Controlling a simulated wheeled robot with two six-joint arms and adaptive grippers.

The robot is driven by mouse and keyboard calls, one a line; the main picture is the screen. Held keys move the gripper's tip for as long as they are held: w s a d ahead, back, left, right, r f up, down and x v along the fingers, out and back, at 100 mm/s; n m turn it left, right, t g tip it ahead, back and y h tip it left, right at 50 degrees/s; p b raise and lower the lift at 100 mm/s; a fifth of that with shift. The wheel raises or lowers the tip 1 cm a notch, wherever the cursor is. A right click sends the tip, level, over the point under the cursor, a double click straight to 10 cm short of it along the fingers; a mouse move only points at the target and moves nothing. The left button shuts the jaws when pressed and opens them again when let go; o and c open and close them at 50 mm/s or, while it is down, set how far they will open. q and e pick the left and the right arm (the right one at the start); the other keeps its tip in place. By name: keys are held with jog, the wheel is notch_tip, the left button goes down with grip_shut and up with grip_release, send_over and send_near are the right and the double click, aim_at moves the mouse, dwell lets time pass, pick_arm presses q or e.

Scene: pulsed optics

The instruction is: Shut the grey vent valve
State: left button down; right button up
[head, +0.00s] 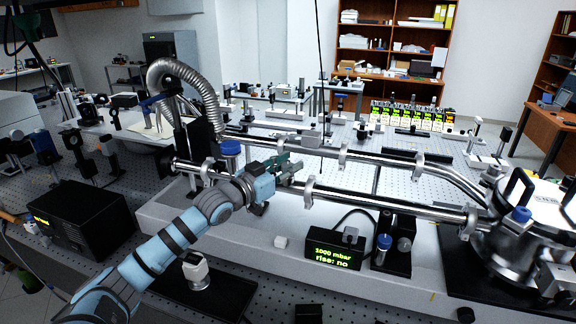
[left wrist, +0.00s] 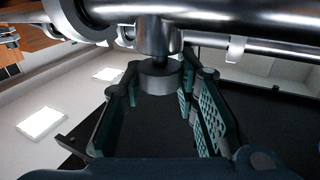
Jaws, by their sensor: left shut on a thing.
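My left gripper (head: 287,167) is at the front steel pipe, left of the middle in the head view. In the left wrist view its two green padded fingers (left wrist: 164,90) stand on either side of a round grey knob (left wrist: 160,77) and are shut on it. The knob sits on a short metal stem joined to the steel pipe (left wrist: 230,20). I take this knob as the grey vent valve; the gripper hides it in the head view. A display (head: 334,256) in front of the pipe reads "1000 mbar" and "rise: no". My right gripper is not in view.
A blue knob (head: 230,148) stands on the pipework left of the gripper. More blue knobs are at the front (head: 384,242) and on the steel chamber (head: 520,215) at the right. A black box (head: 82,218) stands left. A corrugated hose (head: 187,78) arches behind.

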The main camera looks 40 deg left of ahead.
aim_at(288, 165)
pick_arm(q)
jog(key=c, duration=1.2)
grip_release()
notch_tip(288, 165, up, 10)
